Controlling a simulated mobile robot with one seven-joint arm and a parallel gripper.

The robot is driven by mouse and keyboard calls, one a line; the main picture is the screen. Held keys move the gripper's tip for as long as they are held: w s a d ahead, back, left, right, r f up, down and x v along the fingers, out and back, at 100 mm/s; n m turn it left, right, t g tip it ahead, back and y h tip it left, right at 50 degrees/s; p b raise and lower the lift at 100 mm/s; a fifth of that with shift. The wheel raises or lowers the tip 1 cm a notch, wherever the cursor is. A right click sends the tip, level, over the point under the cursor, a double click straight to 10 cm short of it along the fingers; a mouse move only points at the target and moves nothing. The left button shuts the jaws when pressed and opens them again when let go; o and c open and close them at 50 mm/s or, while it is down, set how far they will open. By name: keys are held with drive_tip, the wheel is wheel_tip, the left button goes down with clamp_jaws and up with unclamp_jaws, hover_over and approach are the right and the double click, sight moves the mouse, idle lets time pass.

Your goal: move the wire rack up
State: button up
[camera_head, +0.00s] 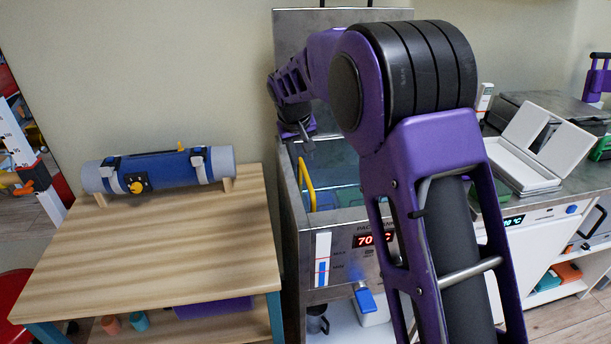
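A steel heated tank (352,275) with a red 70-degree display stands in the middle, its lid raised at the back. Inside it I see a yellow bent bar (307,187), which looks like a handle, and blue and green shapes lower down. I cannot clearly make out the wire rack itself; my arm hides much of the tank's right side. My gripper (304,146) is small in view, pointing down over the tank's left part, above and close to the yellow bar. Whether it touches the bar or is open or shut I cannot tell.
Left of the tank is a wooden table (150,245) with a blue roll (158,170) on a stand. A blue-handled tap (365,299) sticks out of the tank's front. Right of my arm, a white cabinet (525,235) carries an open white case (540,145).

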sight(307, 177)
drive_tip(key=x, duration=1)
drive_tip(key=shift+b, duration=0.4)
clamp_jaws()
